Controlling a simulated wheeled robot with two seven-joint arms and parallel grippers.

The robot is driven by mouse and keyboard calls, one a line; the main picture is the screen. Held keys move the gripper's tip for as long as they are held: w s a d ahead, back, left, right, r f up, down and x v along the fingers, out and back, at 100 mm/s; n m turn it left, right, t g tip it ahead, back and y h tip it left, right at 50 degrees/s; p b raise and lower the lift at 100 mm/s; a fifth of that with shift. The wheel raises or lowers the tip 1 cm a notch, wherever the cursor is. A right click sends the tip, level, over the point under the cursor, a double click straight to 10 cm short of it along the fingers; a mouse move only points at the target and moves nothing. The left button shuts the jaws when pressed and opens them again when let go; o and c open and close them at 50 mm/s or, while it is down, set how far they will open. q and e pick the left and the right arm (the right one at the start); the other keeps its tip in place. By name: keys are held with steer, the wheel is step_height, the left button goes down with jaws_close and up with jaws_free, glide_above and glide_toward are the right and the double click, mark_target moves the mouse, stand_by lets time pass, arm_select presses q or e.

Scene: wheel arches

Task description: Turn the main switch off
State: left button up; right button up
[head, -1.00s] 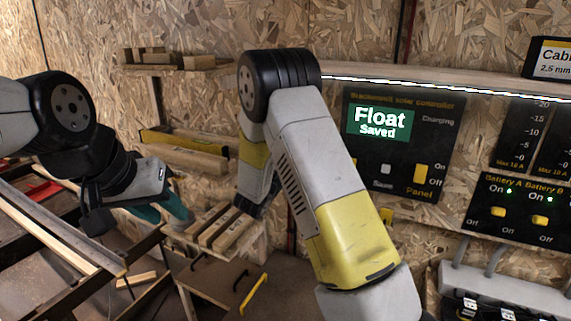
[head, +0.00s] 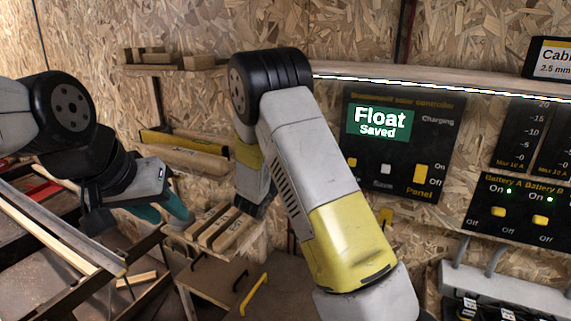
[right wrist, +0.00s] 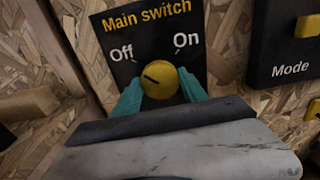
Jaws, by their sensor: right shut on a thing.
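The main switch is a round yellow knob (right wrist: 160,82) on a dark plate (right wrist: 112,28), seen in the right wrist view. "Off" is printed at its upper left and "On" at its upper right. The knob's dark mark lies on its left side, slanting up toward "Off". My right gripper (right wrist: 161,92) is shut on the knob, one teal finger on each side. In the head view its fingers are out of sight. My left gripper (head: 164,208) hangs at the left with its teal fingers apart, seemingly empty, away from the switch.
A mode panel (right wrist: 288,50) with a yellow knob stands to the right of the switch. In the head view, the solar controller (head: 395,160) reads "Float Saved", beside the battery switch panel (head: 520,210). A small wooden shelf (head: 215,232) is near my left gripper.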

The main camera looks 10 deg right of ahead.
steer(key=o, duration=1.4)
steer(key=shift+c, duration=0.2)
steer(key=shift+a, duration=0.1)
steer(key=v, duration=0.7)
steer(key=shift+s+a, duration=0.2)
steer(key=shift+s, duration=0.15)
